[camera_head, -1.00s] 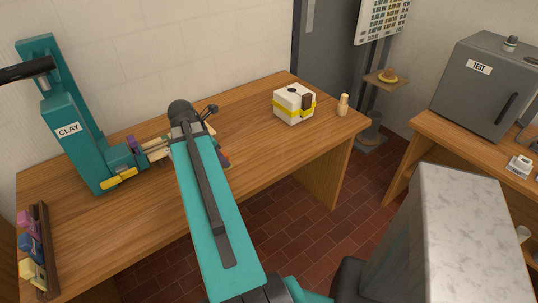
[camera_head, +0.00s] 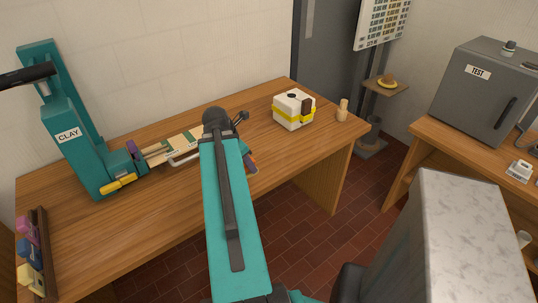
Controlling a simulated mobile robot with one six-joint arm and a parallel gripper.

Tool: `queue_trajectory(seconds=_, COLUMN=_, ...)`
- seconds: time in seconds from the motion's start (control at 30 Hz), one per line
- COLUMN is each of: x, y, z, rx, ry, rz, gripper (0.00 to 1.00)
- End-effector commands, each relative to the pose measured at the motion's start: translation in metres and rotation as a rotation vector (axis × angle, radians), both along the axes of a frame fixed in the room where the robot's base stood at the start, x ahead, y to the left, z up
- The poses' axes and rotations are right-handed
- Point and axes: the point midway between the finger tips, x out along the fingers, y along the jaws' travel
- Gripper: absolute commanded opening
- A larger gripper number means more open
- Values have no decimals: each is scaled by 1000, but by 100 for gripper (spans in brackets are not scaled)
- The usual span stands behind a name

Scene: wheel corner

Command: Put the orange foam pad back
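I cannot make out a clear orange foam pad. A small orange-yellow rounded item (camera_head: 387,82) sits on the wooden top of a stand at the back; I cannot tell if it is the pad. My gripper (camera_head: 241,116) is mostly hidden behind my own teal arm, over the wooden bench. Only small dark parts of it show, so its opening and any held thing cannot be told. It is left of the white box and well apart from the stand.
The wooden bench (camera_head: 300,153) holds a teal press marked CLAY (camera_head: 68,136), pale slats with a metal handle (camera_head: 184,143), a white box with a yellow band (camera_head: 294,110) and a wooden peg (camera_head: 342,110). A dark-and-red item (camera_head: 251,165) is partly behind my arm. A grey TEST cabinet (camera_head: 485,90) stands right.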

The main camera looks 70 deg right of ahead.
Motion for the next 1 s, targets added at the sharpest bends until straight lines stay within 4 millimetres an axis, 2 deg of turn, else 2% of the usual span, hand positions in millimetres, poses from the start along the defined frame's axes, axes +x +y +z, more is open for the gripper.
queue_trajectory(seconds=0.37, x=-4, y=-24, z=2, rx=0, ry=1, rz=0, gripper=5)
queue_trajectory(seconds=1.0, x=-19, y=-111, z=-9, rx=-1, ry=0, rz=-1, gripper=5)
